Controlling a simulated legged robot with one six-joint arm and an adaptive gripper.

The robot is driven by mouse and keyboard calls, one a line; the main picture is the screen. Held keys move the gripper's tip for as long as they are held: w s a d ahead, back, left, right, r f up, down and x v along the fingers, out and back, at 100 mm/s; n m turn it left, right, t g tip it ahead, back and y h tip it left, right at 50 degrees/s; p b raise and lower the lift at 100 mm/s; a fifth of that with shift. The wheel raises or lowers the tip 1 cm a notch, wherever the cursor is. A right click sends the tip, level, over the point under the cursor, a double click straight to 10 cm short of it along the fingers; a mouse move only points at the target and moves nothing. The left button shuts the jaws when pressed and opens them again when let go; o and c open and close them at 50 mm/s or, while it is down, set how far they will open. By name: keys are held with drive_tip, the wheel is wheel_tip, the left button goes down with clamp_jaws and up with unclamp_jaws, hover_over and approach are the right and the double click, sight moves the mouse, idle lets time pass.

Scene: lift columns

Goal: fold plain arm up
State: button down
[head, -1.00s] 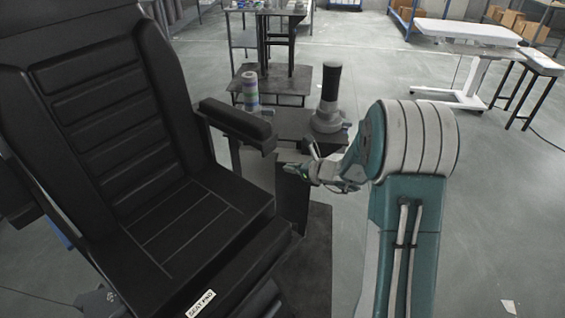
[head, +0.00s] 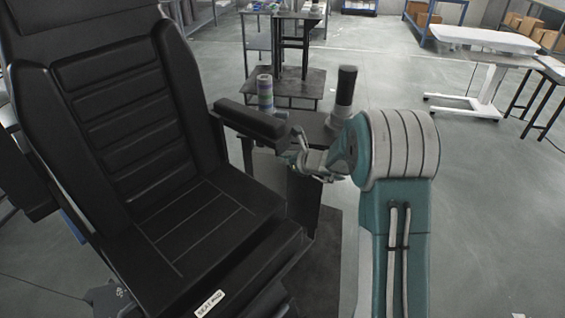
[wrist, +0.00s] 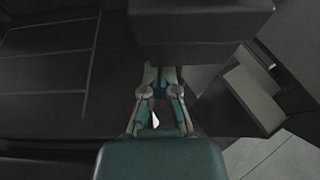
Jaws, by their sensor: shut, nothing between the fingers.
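The black chair's plain arm (head: 250,121) is the padded armrest on the seat's right side in the head view. It lies roughly level, its front end toward my arm. My gripper (head: 297,140) is right by that front end; whether it touches cannot be told. In the wrist view the armrest (wrist: 200,25) fills the upper middle, and the shut, empty fingers of my gripper (wrist: 158,75) reach to its lower edge. The fingertips are partly hidden there.
The black seat (head: 205,225) with a white label (head: 210,303) is left of my arm. Behind the armrest stands a low dark table with a dark-topped cylinder (head: 345,90) and a striped stack (head: 265,92). Open floor (head: 490,210) lies to the right.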

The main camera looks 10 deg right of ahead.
sight(272, 129)
drive_tip(key=shift+w+a+r, duration=0.1)
drive_tip(key=shift+a+r, duration=0.1)
drive_tip(key=shift+r, duration=0.05)
drive_tip(key=shift+r, duration=0.6)
drive_tip(key=r, duration=0.5)
drive_tip(key=w+a+r, duration=0.1)
drive_tip(key=r, duration=0.4)
drive_tip(key=w+r, duration=0.1)
drive_tip(key=r, duration=0.4)
drive_tip(key=shift+a, duration=0.4)
drive_tip(key=w+a+r, duration=0.4)
drive_tip(key=w+r, duration=0.2)
drive_tip(key=r, duration=0.1)
drive_tip(key=w+a+r, duration=0.4)
drive_tip(key=w+r, duration=0.1)
drive_tip(key=r, duration=0.3)
drive_tip(key=shift+w+a+r, duration=0.25)
drive_tip(key=shift+w+a, duration=0.1)
drive_tip(key=shift+a, duration=0.05)
